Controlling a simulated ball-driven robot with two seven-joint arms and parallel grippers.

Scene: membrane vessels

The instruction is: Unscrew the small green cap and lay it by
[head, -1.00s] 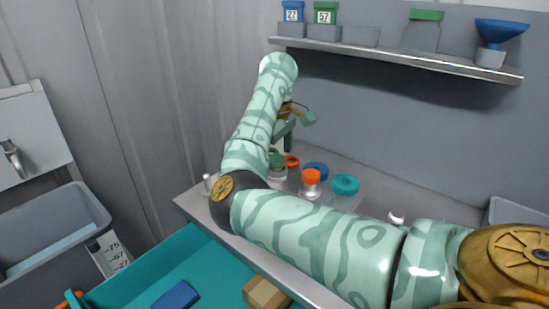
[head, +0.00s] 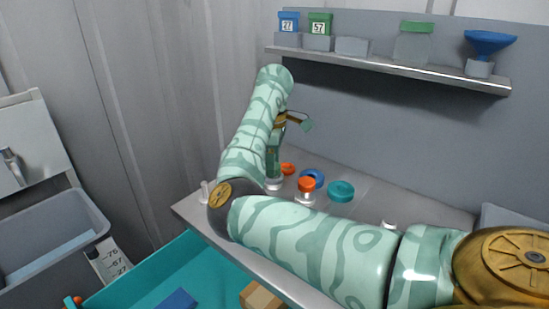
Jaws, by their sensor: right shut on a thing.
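My right arm comes in from the right, bends, and rises. Its gripper (head: 273,168) hangs down on the bench, shut at the top of a clear vessel (head: 273,185). The small green cap is hidden by the fingers, which close where it sits on the vessel. I cannot tell whether the cap has turned. My left gripper is not in view.
An orange-capped vessel (head: 306,190), a teal ring (head: 341,191), a blue ring (head: 313,178) and an orange ring (head: 288,169) lie close right of the gripper. A shelf (head: 400,66) with containers and a blue funnel (head: 489,42) is above. A teal tray (head: 165,270) is in front.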

